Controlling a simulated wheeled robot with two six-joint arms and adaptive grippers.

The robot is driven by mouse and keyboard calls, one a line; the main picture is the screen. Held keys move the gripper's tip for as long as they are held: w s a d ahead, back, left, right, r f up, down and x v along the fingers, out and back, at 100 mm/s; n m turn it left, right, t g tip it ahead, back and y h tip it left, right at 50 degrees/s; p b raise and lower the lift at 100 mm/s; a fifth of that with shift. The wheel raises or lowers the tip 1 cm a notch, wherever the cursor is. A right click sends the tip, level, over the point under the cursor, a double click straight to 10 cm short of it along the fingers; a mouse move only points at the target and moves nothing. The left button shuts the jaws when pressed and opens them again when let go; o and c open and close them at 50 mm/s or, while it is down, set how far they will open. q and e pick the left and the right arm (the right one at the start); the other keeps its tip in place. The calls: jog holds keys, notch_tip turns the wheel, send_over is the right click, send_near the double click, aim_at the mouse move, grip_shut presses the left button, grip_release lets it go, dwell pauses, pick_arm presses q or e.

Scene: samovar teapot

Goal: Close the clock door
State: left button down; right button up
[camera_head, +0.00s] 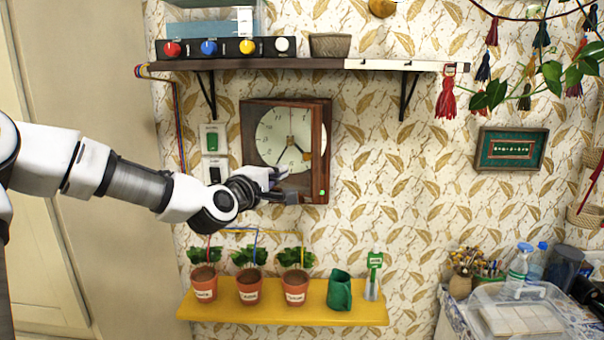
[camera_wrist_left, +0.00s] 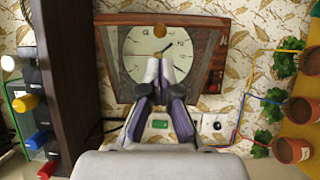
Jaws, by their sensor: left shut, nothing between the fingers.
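The wooden clock (camera_head: 285,104) hangs on the wall below the shelf. Its pale round dial with dark hands shows, and its lower left part is hidden by my gripper. The clock door (camera_head: 318,150) is on its front, with a small green mark at the lower right. My left gripper (camera_head: 283,186) is shut and empty, in front of the clock's lower part. In the left wrist view its fingertips (camera_wrist_left: 166,68) overlap the dial of the clock (camera_wrist_left: 118,75); contact is unclear. My right gripper is out of view.
A yellow shelf (camera_head: 330,316) with potted plants is below. A framed picture (camera_head: 512,149) hangs at right, with free wall between.

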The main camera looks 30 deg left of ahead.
aim_at(306, 157)
pick_arm(q)
jog(key=w+p, duration=0.1)
jog(key=w, duration=0.2)
jog(key=w+p, duration=0.2)
jog(key=w, duration=0.1)
jog(key=w+a+p, duration=0.1)
jog(key=w, duration=0.3)
jog(key=shift+a+r+p, duration=0.1)
jog(key=shift+p, duration=0.2)
jog(key=shift+w, duration=0.4)
